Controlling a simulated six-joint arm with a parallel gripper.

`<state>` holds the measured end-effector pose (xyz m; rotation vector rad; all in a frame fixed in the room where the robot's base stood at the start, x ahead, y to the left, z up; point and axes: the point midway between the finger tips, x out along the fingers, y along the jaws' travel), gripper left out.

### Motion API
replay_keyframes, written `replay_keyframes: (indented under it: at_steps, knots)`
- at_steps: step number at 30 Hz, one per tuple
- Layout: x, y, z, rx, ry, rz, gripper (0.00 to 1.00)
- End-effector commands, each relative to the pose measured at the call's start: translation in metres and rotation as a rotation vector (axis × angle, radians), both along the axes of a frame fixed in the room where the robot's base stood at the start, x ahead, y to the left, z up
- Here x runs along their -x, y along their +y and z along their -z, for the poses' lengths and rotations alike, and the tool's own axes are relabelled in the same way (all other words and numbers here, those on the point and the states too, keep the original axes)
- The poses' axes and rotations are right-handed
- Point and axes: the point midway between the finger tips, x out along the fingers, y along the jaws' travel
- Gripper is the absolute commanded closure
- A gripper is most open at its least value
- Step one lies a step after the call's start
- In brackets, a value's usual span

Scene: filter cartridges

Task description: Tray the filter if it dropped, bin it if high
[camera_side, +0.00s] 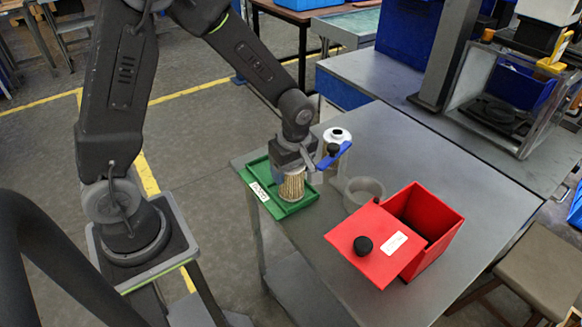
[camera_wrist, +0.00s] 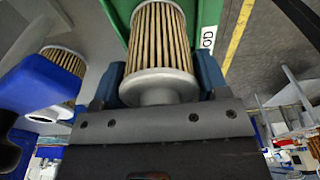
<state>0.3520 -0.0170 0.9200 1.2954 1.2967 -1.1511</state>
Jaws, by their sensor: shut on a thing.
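My gripper (camera_side: 292,168) points down over the green tray (camera_side: 258,183) and is shut on a pleated tan filter (camera_side: 291,187). The filter hangs upright below the jaws, within the tray's outline; I cannot tell whether it touches the tray floor. In the wrist view the held filter (camera_wrist: 161,40) sits between the blue fingers (camera_wrist: 160,90), with the green tray (camera_wrist: 118,14) beyond it. The red bin (camera_side: 438,232) stands to the right. Its red lid (camera_side: 370,232), with a black knob and white label, lies shifted to the left, leaving part of the bin open.
A white-topped object (camera_side: 337,135) with a blue lever (camera_side: 334,162) and black knob stands close behind my gripper. A second pleated filter (camera_wrist: 68,62) shows there in the wrist view. A grey cup (camera_side: 363,192) stands between tray and bin.

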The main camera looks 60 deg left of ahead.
Motion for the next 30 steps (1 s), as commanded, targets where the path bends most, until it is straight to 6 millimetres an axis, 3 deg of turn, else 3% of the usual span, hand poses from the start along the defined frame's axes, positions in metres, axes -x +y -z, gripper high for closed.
replay_keyframes:
  at_steps: [5,6,14,30]
  knots:
    - [-0.0001,0.0000,-0.0001,0.000,0.000,0.000,0.62]
    - [-0.0001,0.0000,-0.0002,0.000,-0.001,0.000,0.29]
    - [-0.0002,0.0000,-0.0002,0.000,-0.001,0.000,0.04]
    - [0.0000,0.0000,-0.0001,0.000,0.000,0.000,0.00]
